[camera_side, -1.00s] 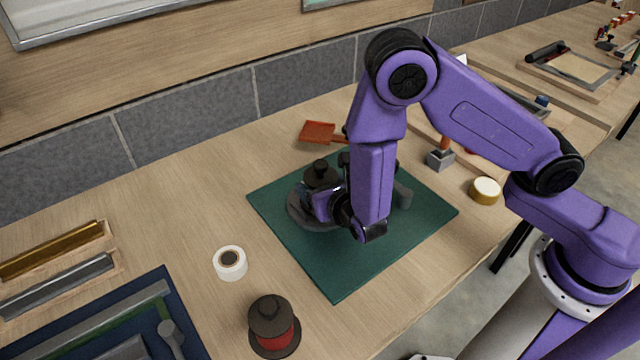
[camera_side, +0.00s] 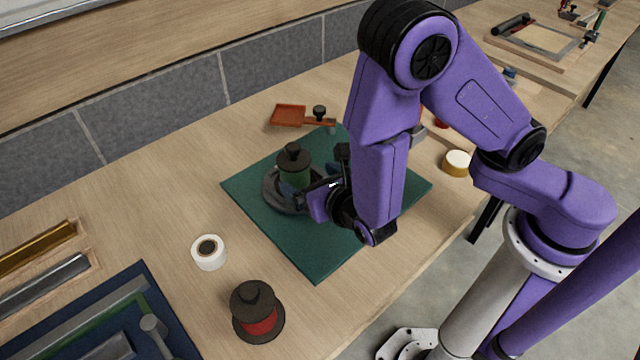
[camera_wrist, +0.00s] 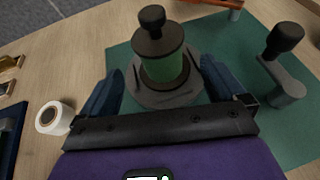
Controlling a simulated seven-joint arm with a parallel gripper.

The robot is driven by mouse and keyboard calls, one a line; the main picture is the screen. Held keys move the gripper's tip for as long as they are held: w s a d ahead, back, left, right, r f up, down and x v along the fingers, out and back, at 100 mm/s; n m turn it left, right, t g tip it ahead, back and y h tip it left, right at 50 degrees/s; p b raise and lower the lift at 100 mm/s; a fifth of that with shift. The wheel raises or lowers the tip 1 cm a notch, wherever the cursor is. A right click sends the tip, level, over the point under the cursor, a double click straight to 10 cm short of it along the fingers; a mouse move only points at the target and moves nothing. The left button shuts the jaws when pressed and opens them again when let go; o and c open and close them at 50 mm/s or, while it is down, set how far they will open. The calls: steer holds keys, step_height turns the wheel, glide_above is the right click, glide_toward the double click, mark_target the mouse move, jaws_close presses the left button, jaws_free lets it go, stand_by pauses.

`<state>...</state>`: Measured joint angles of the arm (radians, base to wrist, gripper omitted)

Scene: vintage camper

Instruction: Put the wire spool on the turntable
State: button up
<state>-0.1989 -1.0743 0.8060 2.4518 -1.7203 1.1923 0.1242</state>
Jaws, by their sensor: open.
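The wire spool (camera_side: 295,172), green wire between dark flanges with a black knob on top, stands upright on the round grey turntable (camera_side: 272,200) on the green mat. In the wrist view the spool (camera_wrist: 162,66) is ahead of my gripper, with the turntable (camera_wrist: 165,98) under it. My gripper (camera_side: 318,190) is at the spool's near right side in the side view. In the wrist view its blue fingers (camera_wrist: 160,78) are spread wide, with clear gaps to the spool. Part of the turntable is hidden by my gripper.
A red spool (camera_side: 259,320) and white tape roll (camera_side: 209,252) stand on the wooden bench. A grey piece with a black knob (camera_wrist: 285,62) stands right on the mat (camera_side: 310,255).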

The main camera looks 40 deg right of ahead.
steer(key=s+d+r+m+g+h, duration=0.2)
steer(key=s+d+r+m+g, duration=0.15)
steer(key=d+m, duration=0.3)
steer(key=s+d+r+m+g+h, duration=0.2)
steer(key=s+d+r+m+g, duration=0.15)
steer(key=d+m, duration=0.3)
steer(key=s+d+r+m+g+y, duration=0.1)
steer(key=s+r+m+g+y, duration=0.1)
steer(key=s, duration=0.5)
steer(key=s+d+r+m+g+y, duration=0.1)
steer(key=s+r+m+g+y, duration=0.1)
steer(key=s+m+g+y, duration=0.2)
steer(key=s+m+y, duration=0.1)
steer(key=s+m, duration=0.1)
steer(key=s, duration=0.1)
steer(key=shift+s+r, duration=0.15)
steer(key=shift+r, duration=0.1)
